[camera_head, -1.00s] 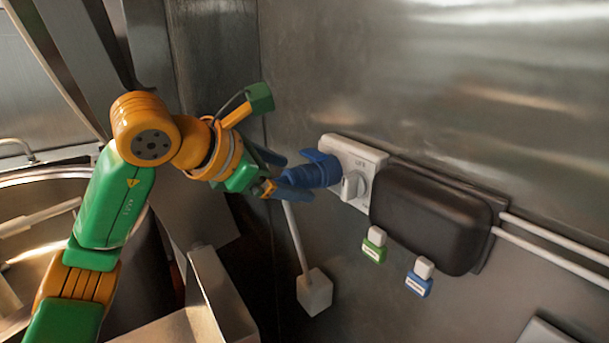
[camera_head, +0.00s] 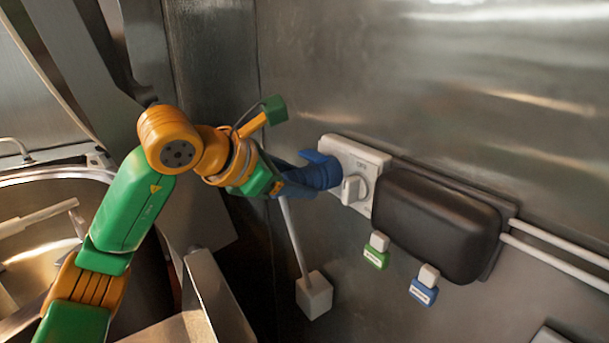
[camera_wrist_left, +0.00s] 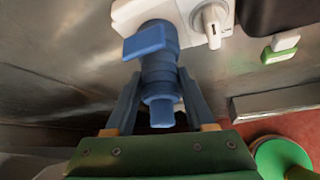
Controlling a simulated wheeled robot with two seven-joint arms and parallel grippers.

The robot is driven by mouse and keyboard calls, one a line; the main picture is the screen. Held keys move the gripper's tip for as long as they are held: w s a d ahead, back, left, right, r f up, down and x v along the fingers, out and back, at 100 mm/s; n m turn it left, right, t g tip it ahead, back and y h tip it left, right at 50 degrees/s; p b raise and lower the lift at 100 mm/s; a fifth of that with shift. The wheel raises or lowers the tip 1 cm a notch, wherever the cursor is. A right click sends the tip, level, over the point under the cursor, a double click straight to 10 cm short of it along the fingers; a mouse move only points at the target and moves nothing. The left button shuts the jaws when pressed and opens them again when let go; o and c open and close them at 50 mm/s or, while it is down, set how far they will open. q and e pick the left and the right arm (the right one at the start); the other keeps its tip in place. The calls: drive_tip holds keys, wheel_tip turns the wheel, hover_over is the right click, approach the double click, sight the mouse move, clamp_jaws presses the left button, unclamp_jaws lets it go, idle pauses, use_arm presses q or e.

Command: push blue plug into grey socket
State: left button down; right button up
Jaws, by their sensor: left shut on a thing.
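The blue plug (camera_head: 322,173) is held in my left gripper (camera_head: 303,180), its front end at the left face of the pale grey socket box (camera_head: 353,150) on the metal wall. In the left wrist view, the plug (camera_wrist_left: 158,64) lies between the two fingers of my left gripper (camera_wrist_left: 157,82), which are shut on its body. Its front end meets the socket box (camera_wrist_left: 190,10), and the blue flap (camera_wrist_left: 147,41) stands over the joint. How deep the plug sits is hidden. My right gripper is not in view.
A rotary knob (camera_head: 353,189) is on the socket box. A black cover (camera_head: 437,222) is right of it, with green (camera_head: 375,256) and blue (camera_head: 422,290) tags below. A white block on a rod (camera_head: 314,294) hangs lower left.

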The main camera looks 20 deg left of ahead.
use_arm(q)
drive_tip(key=shift+f, duration=0.15)
drive_tip(key=shift+s, duration=0.1)
drive_tip(key=shift+a+f, duration=0.1)
drive_tip(key=shift+a, duration=0.05)
drive_tip(key=shift+s+a+f+b, duration=0.1)
drive_tip(key=shift+s+a+b, duration=0.25)
drive_tip(key=shift+s+b, duration=0.2)
drive_tip(key=s+a, duration=0.2)
drive_tip(key=s+a+b, duration=0.1)
drive_tip(key=shift+s+r, duration=0.25)
drive_tip(key=shift+s, duration=0.05)
drive_tip(key=shift+s, duration=0.1)
